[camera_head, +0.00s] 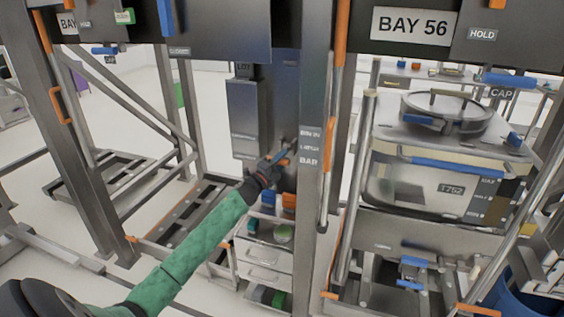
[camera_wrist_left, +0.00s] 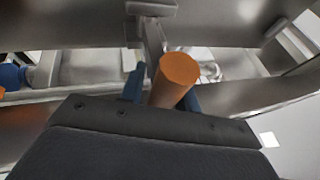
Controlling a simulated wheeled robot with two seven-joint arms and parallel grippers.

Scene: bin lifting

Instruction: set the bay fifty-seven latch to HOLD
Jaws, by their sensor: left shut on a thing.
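My left gripper (camera_head: 282,158) is shut on an orange-ended handle beside the upright grey post between the bays. In the left wrist view, the round orange handle (camera_wrist_left: 174,80) stands between the blue fingers of the left gripper (camera_wrist_left: 166,88). A metal bracket lies behind it. No bay fifty-seven sign is readable. I cannot tell which bay this handle belongs to. My right gripper is not in view.
The grey post (camera_head: 311,215) carries small labels, one reading BAR. To the right, a lidded bin marked T752 (camera_head: 452,188) stands under the BAY 56 sign (camera_head: 411,26) and a HOLD plate (camera_head: 482,34). A drawer unit (camera_head: 264,254) stands below my gripper.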

